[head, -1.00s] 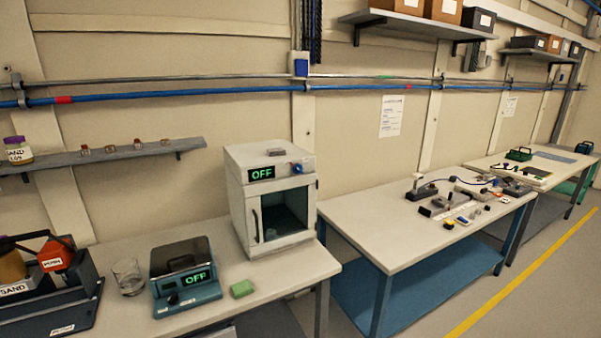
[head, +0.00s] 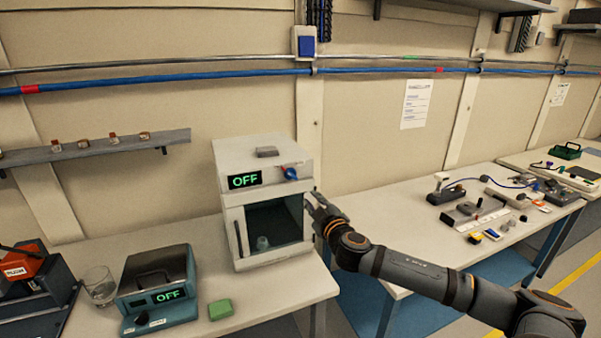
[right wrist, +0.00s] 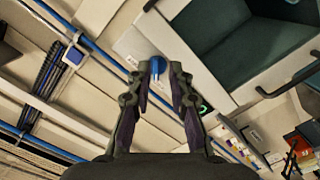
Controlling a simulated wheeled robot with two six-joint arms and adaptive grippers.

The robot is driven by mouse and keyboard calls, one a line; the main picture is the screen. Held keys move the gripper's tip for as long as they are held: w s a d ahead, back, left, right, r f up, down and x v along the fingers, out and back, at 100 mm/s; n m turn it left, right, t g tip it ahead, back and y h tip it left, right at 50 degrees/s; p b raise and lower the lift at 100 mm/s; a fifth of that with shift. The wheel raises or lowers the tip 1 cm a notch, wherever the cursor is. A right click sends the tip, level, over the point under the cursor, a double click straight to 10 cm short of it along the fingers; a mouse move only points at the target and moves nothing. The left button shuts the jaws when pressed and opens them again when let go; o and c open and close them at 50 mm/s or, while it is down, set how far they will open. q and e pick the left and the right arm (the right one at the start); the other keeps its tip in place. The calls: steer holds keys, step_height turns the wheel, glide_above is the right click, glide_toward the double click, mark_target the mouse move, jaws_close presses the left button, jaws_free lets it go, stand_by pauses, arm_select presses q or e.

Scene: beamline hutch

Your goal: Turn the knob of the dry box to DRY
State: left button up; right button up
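The dry box (head: 262,152) is a white cabinet on the left bench, with a green OFF display (head: 245,180) on its top front panel. Its blue knob (head: 290,173) is right of the display and also shows in the right wrist view (right wrist: 157,66). The door below is shut, and a small beaker shows behind its dark window. My right gripper (head: 309,198) is by the box's right front edge, just below and right of the knob. In the right wrist view its fingers (right wrist: 161,72) are apart, with the knob seen between the tips; contact cannot be told. My left gripper is out of view.
The right bench (head: 400,232) carries small tools and a cable. A wall shelf (head: 95,148) is at upper left.

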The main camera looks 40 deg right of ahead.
mark_target(293, 177)
steer(key=shift+a+r, duration=1.25)
steer(key=shift+r, duration=0.55)
steer(key=shift+n+t+y, duration=0.3)
steer(key=shift+t+y, duration=0.1)
steer(key=p+x, duration=0.3)
steer(key=x, duration=0.6)
steer(key=shift+w+d+f, duration=0.2)
steer(key=shift+w+d, duration=0.05)
steer(key=shift+w, duration=0.35)
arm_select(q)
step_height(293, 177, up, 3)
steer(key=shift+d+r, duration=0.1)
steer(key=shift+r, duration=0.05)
arm_select(e)
steer(key=shift+s, duration=0.1)
jaws_close()
